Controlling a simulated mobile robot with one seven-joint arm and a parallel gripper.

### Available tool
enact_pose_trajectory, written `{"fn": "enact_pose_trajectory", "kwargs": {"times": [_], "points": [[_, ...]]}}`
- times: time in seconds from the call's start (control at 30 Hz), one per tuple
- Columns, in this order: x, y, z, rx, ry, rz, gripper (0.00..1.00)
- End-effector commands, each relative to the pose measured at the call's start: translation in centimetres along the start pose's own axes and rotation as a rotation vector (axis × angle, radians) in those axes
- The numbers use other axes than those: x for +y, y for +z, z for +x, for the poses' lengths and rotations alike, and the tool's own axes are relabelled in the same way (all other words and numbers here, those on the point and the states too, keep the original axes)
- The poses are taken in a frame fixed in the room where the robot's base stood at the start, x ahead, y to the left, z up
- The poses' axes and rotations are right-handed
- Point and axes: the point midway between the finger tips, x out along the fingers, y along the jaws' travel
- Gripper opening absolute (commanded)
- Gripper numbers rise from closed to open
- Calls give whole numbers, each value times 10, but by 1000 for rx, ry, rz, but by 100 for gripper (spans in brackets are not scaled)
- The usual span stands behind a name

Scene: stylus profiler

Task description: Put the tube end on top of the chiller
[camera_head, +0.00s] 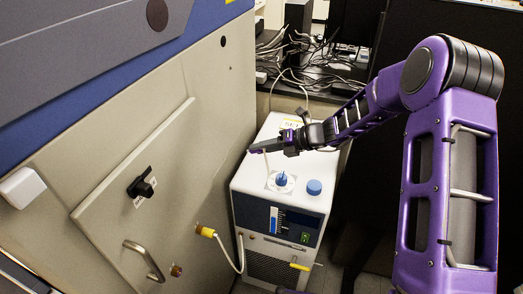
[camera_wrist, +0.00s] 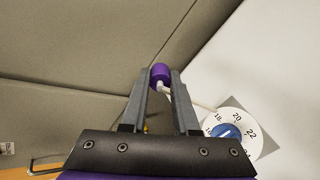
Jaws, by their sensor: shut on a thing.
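The chiller (camera_head: 256,200) is a white-topped box with a dark front panel; its pale top also fills the right of the wrist view (camera_wrist: 275,55). My gripper (camera_head: 256,149) is above the chiller's left rear top, pointing left. In the wrist view my gripper (camera_wrist: 161,82) is shut on the purple tube end (camera_wrist: 160,73), held between its fingertips. A thin white tube (camera_wrist: 200,104) runs from it toward the right. The height above the chiller top is hard to judge.
A numbered dial with a blue knob (camera_head: 282,179) and a blue cap (camera_head: 314,187) stand on the chiller top. A large beige cabinet (camera_head: 150,190) with a handle is close on the left. A yellow connector (camera_head: 207,232) joins it by a white tube. Cables clutter the back bench (camera_head: 330,88).

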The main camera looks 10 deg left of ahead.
Motion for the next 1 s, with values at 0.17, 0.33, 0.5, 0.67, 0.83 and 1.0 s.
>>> {"fn": "enact_pose_trajectory", "kwargs": {"times": [0.17,0.33,0.5,0.67,0.83,1.0], "points": [[0,0,0,0,1,0,0],[-2,-1,1,0,1,0,0],[-10,-6,6,0,1,0,0],[-23,-14,14,0,1,1,0],[-38,-23,24,0,2,0,0],[-51,-30,32,0,2,0,0]]}}
